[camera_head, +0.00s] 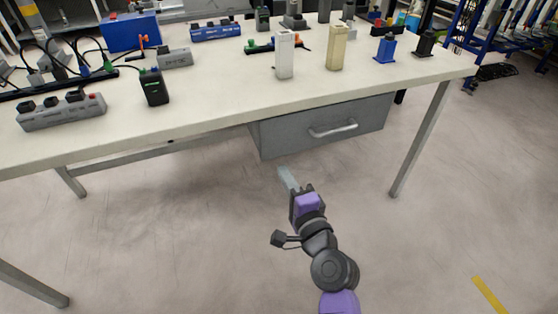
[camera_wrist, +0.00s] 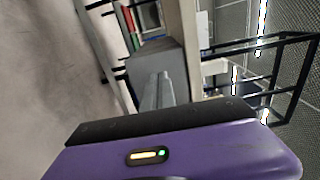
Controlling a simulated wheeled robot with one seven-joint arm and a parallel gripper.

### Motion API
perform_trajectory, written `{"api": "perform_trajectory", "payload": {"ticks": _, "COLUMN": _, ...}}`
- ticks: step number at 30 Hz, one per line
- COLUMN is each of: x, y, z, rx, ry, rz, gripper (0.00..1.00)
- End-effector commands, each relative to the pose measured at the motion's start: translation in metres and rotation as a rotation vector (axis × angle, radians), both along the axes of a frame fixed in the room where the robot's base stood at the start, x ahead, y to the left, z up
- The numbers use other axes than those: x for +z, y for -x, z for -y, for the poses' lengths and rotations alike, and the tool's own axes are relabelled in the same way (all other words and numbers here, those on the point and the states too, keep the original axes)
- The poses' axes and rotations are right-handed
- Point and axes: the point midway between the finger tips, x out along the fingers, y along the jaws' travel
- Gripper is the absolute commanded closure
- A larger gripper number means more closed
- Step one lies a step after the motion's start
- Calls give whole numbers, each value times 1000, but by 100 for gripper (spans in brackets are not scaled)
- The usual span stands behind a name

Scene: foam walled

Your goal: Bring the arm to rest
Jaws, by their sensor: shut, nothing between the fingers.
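My arm reaches up from the bottom of the head view, in front of the workbench and below its top. My gripper (camera_head: 287,179) points forward, towards the table, with its pale fingers together and nothing between them. In the wrist view the gripper (camera_wrist: 158,88) shows beyond the purple wrist housing, its fingers side by side. It stands over open floor, apart from the grey drawer (camera_head: 285,133) under the tabletop. The drawer also shows in the wrist view (camera_wrist: 150,63), behind the fingers.
The white workbench (camera_head: 215,100) bears a white block (camera_head: 285,55), a cream block (camera_head: 336,47), a black device (camera_head: 153,86) and a grey power strip (camera_head: 62,111). A table leg (camera_head: 420,138) stands right of the drawer. The floor (camera_head: 430,230) around my arm is clear.

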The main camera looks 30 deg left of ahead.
Motion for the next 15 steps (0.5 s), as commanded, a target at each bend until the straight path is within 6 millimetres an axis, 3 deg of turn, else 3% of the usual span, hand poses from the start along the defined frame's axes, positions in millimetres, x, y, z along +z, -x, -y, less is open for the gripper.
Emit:
{"api": "perform_trajectory", "payload": {"ticks": 8, "x": 0, "y": 9, "z": 11, "rx": 1, "ry": 0, "rz": 1, "gripper": 100}}
{"api": "perform_trajectory", "payload": {"ticks": 14, "x": 2, "y": 5, "z": 14, "rx": -22, "ry": 26, "rz": 47, "gripper": 100}}
{"api": "perform_trajectory", "payload": {"ticks": 15, "x": 10, "y": 1, "z": 18, "rx": -44, "ry": 49, "rz": 94, "gripper": 100}}
